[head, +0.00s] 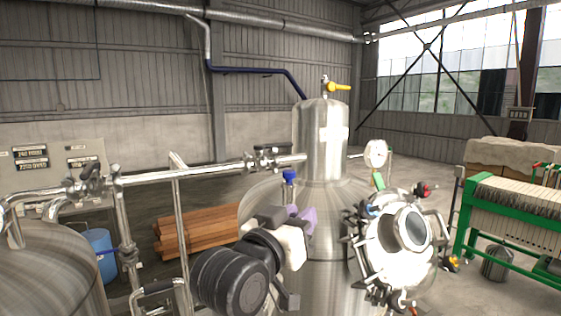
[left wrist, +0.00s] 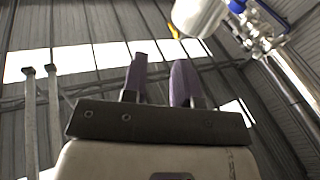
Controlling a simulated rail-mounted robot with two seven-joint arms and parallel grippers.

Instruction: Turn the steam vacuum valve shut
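I cannot tell for sure which valve is the steam vacuum valve. A yellow-handled valve (head: 338,87) sits on top of the steel tank dome (head: 320,140), its handle pointing right. A blue-capped valve (head: 289,177) stands just left of the dome. A red-handled valve (head: 423,189) is at the right near the round hatch (head: 410,228). My left gripper (head: 303,220) is in front of the tank, below the blue-capped valve and apart from it. In the left wrist view its purple fingers (left wrist: 160,75) are apart with nothing between. My right gripper is not in view.
A steel pipe (head: 205,174) with inline valves runs across to the dome. A second tank (head: 45,265) is at lower left. Timber (head: 195,231) lies on the floor behind. A green-framed press (head: 515,215) stands right. Open air surrounds the dome's top.

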